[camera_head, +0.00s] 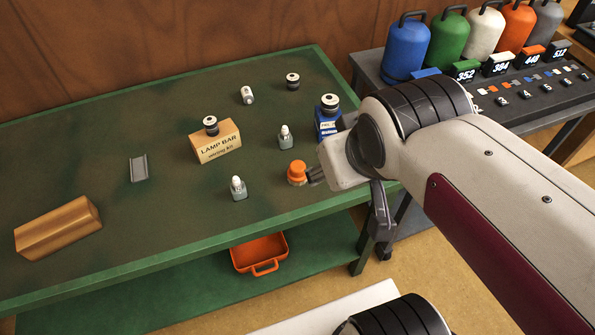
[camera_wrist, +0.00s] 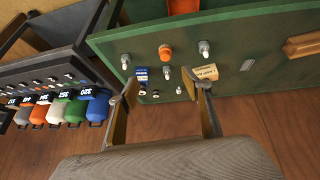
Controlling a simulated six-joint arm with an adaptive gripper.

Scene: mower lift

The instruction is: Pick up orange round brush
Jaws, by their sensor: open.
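The orange round brush (camera_head: 297,173) stands on the green table near its front edge, just left of my wrist in the picture. It also shows in the wrist view (camera_wrist: 165,52), beyond the fingertips and roughly between them. My gripper (camera_wrist: 166,88) is open and empty, its two fingers spread wide. In the head view my wrist and arm hide most of the gripper. A dark part of it (camera_head: 316,176) appears beside the brush there, but I cannot tell the height gap. The brush's lower part is hard to make out.
A lamp box (camera_head: 216,145) and a blue box (camera_head: 327,122) each carry a round black-and-white piece. A brown block (camera_head: 58,228) lies at left. An orange bin (camera_head: 259,254) sits below. Coloured canisters (camera_head: 406,50) stand right.

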